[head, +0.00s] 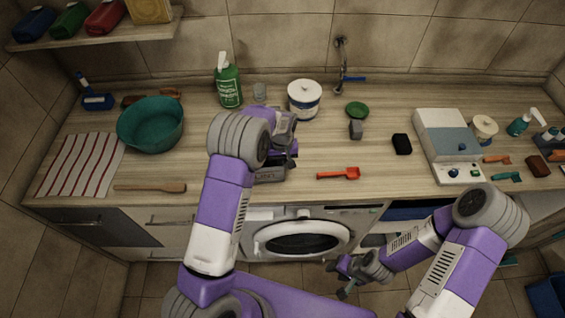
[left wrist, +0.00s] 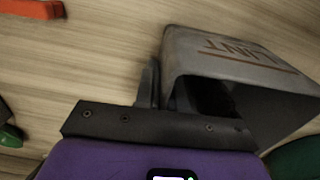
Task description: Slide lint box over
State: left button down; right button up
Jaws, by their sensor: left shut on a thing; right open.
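The grey lint box (head: 270,176) sits near the front edge of the counter, above the washing machine, partly hidden by my left arm. In the left wrist view the lint box (left wrist: 240,62) shows its "LINT" lettering and a dark open side toward the gripper. My left gripper (head: 284,158) is shut on a wall of the box; in the left wrist view its fingers (left wrist: 168,88) meet the box's near left edge, one partly hidden inside. My right gripper (head: 352,274) is open and empty, low in front of the cabinets, off the counter.
A teal basin (head: 151,123) and wooden spoon (head: 150,187) are left. A white tub (head: 304,99) stands behind.

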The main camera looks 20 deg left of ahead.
pick_arm(q)
jog(key=c, duration=1.1)
grip_release()
jog(key=shift+c, duration=0.2)
notch_tip(320, 180, up, 8)
jog(key=shift+f, duration=0.15)
